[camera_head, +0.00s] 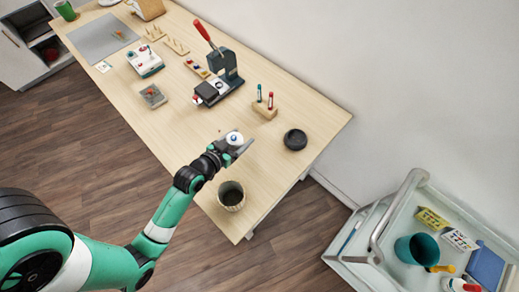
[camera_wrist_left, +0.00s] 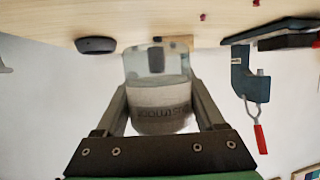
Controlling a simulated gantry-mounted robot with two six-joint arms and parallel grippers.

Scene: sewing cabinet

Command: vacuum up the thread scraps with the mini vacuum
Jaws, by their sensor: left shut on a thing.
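My left gripper (camera_head: 234,147) is shut on the mini vacuum (camera_head: 234,138), a small white round body, held above the near right part of the table. In the left wrist view the mini vacuum (camera_wrist_left: 162,95) sits between both fingers (camera_wrist_left: 160,110), with a clear end pointing toward the table and dark lettering on its white band. Small orange-red bits (camera_head: 119,34) lie on the grey mat (camera_head: 95,42) at the far left; they may be the thread scraps. Small red bits (camera_wrist_left: 203,17) also show on the tabletop in the wrist view. My right gripper is not in view.
A woven cup (camera_head: 231,196) stands near the front edge, below my left gripper. A black round dish (camera_head: 295,139), a pen block (camera_head: 264,108) and a red-handled press (camera_head: 222,75) stand beyond it. A trolley (camera_head: 400,240) is at lower right.

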